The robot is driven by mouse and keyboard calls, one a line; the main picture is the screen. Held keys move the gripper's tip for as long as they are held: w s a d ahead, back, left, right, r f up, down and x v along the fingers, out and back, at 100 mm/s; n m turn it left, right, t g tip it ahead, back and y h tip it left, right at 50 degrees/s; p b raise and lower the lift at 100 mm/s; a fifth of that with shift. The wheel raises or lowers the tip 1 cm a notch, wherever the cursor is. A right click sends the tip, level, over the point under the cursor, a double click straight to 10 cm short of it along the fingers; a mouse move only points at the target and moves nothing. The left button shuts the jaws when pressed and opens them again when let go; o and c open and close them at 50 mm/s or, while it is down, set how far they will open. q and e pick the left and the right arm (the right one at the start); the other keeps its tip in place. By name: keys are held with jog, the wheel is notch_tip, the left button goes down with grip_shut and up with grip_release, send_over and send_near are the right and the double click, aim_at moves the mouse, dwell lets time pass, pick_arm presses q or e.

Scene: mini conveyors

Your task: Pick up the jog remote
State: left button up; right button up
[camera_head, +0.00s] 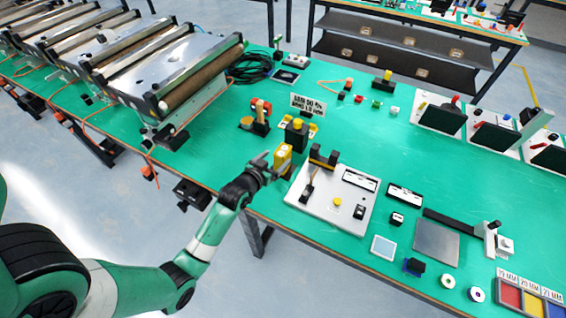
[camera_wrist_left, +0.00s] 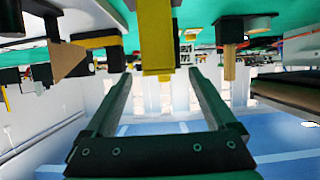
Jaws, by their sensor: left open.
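The jog remote, which I take to be the upright yellow block (camera_head: 283,155), stands near the front edge of the green table. It also shows in the left wrist view as a tall yellow body (camera_wrist_left: 155,38) in line with the gap between my fingers. My left gripper (camera_head: 272,166) is open just in front of it, at the table's edge. In the left wrist view the fingers (camera_wrist_left: 160,76) are spread to either side of the yellow body. I cannot tell whether they touch it. My right gripper is not in view.
A black-and-yellow device (camera_head: 297,132) stands right behind the remote. A wooden-handled tool (camera_head: 261,120) is at the back left. A pale fixture plate (camera_head: 325,207) lies close on the right. Conveyors (camera_head: 170,70) fill the left.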

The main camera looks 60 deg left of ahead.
pick_arm(q)
jog(key=shift+w+a+f, duration=0.2)
jog(key=shift+w, duration=0.1)
jog(key=b+x, duration=0.2)
jog(key=x, duration=0.3)
jog(key=shift+w, duration=0.15)
jog(key=shift+r, duration=0.1)
grip_shut()
